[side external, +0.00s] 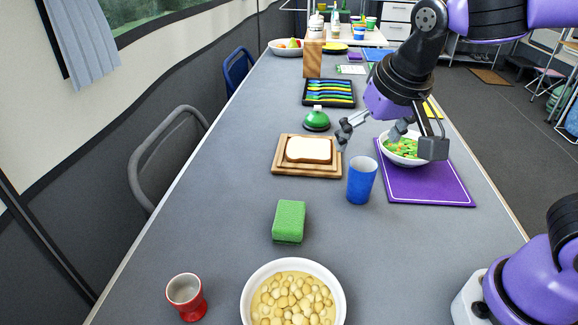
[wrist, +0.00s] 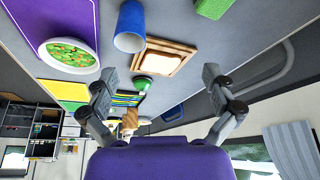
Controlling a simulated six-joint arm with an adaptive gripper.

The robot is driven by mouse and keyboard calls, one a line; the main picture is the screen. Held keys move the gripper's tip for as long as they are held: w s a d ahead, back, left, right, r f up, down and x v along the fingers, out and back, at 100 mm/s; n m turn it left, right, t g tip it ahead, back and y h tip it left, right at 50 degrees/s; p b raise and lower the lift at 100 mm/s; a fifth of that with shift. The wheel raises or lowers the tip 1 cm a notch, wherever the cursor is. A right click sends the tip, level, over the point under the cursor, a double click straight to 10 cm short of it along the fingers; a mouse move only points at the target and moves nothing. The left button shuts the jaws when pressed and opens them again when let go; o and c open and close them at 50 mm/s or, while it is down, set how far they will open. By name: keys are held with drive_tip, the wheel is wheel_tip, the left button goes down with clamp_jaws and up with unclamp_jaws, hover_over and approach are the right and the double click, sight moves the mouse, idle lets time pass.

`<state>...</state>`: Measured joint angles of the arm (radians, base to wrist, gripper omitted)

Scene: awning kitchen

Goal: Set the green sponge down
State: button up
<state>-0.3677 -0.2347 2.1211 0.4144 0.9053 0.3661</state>
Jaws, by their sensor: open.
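The green sponge (side external: 289,221) rests on the grey table in front of the bread board, left of the blue cup. Part of it also shows at the top edge of the wrist view (wrist: 212,8). My gripper (side external: 388,138) is open and empty, raised above the table near the bowl of vegetables, farther back and to the right of the sponge. In the wrist view its two fingers (wrist: 160,82) are spread wide with nothing between them.
A blue cup (side external: 361,180), a board (side external: 282,170) with bread, a green bell-like item (side external: 316,119) and a vegetable bowl (side external: 386,155) on a purple mat (side external: 432,190) stand close by. A red cup (side external: 187,297) and chickpea bowl (side external: 249,299) are in front. Free table lies around the sponge.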

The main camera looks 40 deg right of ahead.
drive_tip(key=s+d+n+t+y, duration=0.1)
drive_tip(key=s+d+n, duration=0.2)
drive_tip(key=s, duration=0.4)
drive_tip(key=shift+s+f+n, duration=0.15)
drive_tip(key=shift+f+n, duration=0.05)
drive_tip(key=shift+n, duration=0.4)
